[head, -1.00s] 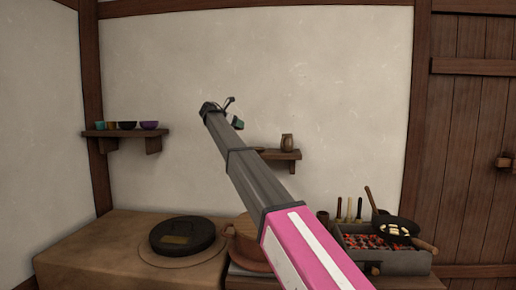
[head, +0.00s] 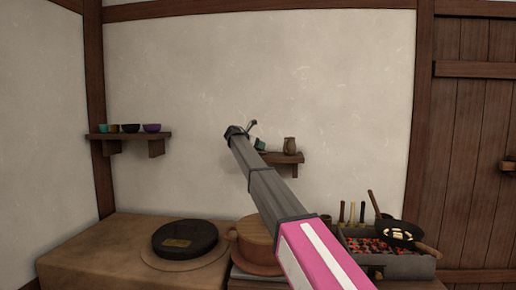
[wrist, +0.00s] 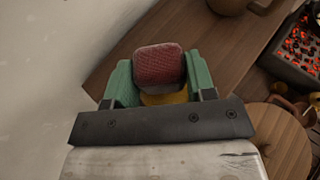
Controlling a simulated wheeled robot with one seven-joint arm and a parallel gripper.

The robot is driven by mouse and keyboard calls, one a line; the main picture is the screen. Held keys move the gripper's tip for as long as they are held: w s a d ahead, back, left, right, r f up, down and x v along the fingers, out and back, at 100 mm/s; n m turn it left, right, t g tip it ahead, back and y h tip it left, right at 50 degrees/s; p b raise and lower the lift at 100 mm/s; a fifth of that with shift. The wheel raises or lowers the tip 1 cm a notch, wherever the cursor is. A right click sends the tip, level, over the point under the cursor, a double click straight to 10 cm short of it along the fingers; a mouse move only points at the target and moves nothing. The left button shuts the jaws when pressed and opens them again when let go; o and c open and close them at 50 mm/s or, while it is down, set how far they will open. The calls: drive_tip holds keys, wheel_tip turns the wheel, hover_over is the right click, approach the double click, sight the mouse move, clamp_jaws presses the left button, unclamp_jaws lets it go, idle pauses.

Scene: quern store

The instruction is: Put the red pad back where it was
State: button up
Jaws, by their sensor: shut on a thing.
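The red pad (wrist: 160,65) is a rounded, textured square between the green fingers of my gripper (wrist: 160,82) in the wrist view. My gripper is shut on it. Something yellow (wrist: 165,98) shows just below the pad, mostly hidden; I cannot tell what it is. Behind them in the wrist view is a brown wooden shelf (wrist: 125,68). In the head view my gripper (head: 261,144) is small, at the left part of the wall shelf (head: 287,158). The pad cannot be made out there. I cannot tell whether the pad touches the shelf.
A brown jug (head: 290,145) stands on the wall shelf, right of my gripper. Below are a lidded wooden pot (head: 256,231), a dark round quern (head: 185,239) and a brazier of glowing coals (head: 375,246) with a pan (head: 401,233). A left shelf (head: 130,137) holds several cups and bowls.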

drive_tip(key=shift+f, duration=0.3)
drive_tip(key=o, duration=1)
drive_tip(key=shift+f, duration=0.1)
drive_tip(key=shift+c, duration=0.2)
drive_tip(key=v, duration=1.2)
